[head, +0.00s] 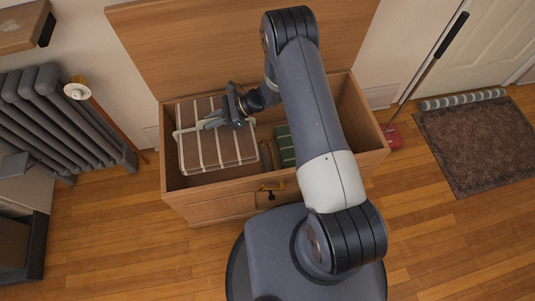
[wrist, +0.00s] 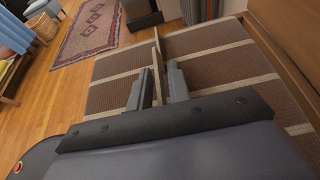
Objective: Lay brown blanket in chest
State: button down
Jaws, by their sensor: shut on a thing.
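The brown blanket (head: 222,156), folded with cream stripes, is inside the left part of the open wooden chest (head: 222,191). My gripper (head: 208,123) reaches into the chest from the right and is shut on a fold of the blanket. In the wrist view, the blanket (wrist: 212,70) spreads out under my gripper (wrist: 163,82), with a thin raised fold between the fingers. Whether the blanket's underside touches the chest floor is hidden.
A green striped cloth (head: 285,145) and a brown rolled item (head: 266,154) lie in the chest right of the blanket. The raised lid (head: 190,40) stands behind. A radiator (head: 55,115) is at left, a brown mat (head: 480,145) at right.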

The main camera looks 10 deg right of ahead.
notch_tip(320, 180, down, 19)
jog(key=w+b, duration=0.1)
jog(key=b, duration=1.7)
notch_tip(320, 180, down, 10)
jog(key=b, duration=0.4)
jog(key=shift+r+b, duration=0.15)
jog(key=shift+b, duration=0.15)
jog(key=c, duration=1.3)
grip_release()
jog(key=shift+f, duration=0.2)
jog(key=shift+r, duration=0.1)
